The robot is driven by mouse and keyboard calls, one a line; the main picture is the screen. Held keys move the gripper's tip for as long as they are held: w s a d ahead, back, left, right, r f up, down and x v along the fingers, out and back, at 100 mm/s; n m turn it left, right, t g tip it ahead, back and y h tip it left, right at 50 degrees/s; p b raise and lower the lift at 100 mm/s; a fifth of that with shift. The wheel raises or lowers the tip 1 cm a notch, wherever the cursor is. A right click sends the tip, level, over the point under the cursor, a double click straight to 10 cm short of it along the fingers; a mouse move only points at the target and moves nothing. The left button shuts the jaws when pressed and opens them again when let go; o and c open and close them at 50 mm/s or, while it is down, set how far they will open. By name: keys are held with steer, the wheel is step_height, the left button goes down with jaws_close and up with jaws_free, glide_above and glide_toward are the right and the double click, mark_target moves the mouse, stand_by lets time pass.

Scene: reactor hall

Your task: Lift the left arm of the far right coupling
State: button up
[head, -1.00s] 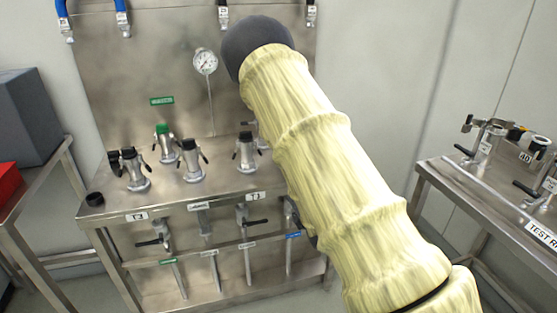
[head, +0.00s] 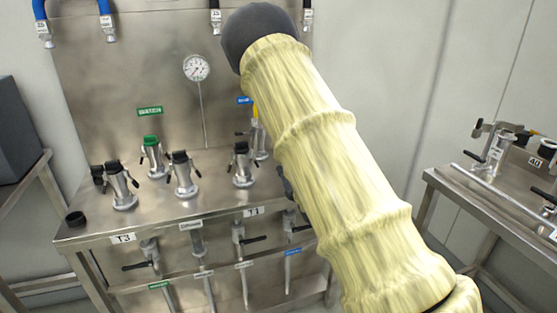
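The far right coupling (head: 259,146) stands at the right end of the steel bench (head: 215,203), below a blue label. It is a metal fitting with yellow at its top. A small dark lever end shows at its left, and my sleeved arm covers the view just to its right, so its right arm is hidden. My arm, in a pale yellow sleeve, crosses the head view from the lower right to the top middle. My gripper cannot be made out; a small dark part shows at the sleeve's left edge, too hidden to identify.
Several other couplings with black levers stand on the bench, one with a green cap (head: 152,141). A pressure gauge (head: 196,68) is on the back panel. Valves with handles hang along the bench front. A second steel table (head: 490,205) with fittings stands at right.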

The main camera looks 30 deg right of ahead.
steer(key=shift+x, duration=3.6)
steer(key=shift+c, duration=0.4)
steer(key=shift+a, duration=0.1)
jaws_close()
